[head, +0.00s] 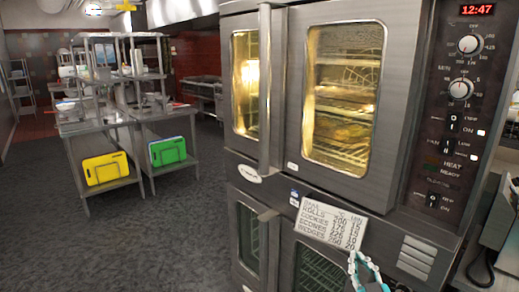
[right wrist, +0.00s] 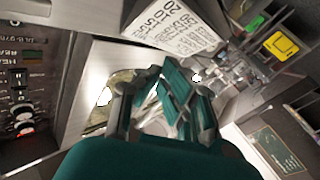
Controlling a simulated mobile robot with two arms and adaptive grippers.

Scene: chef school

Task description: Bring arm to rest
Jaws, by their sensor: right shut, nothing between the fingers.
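My right gripper (head: 366,268), with teal and grey fingers, shows at the bottom of the head view, in front of the lower part of a double oven (head: 254,176). It is just below a white sign (head: 332,222) with baking times. In the right wrist view its fingers (right wrist: 172,92) are drawn together with nothing held between them. The sign also shows there, above the fingers (right wrist: 170,22). My left gripper is not in view.
The oven's control panel (head: 458,110) is at the right. Metal shelving (head: 112,131) with a yellow board (head: 105,168) and a green-and-blue board pair (head: 168,151) stands at the left. The dark carpet (head: 165,240) between shelving and oven is clear.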

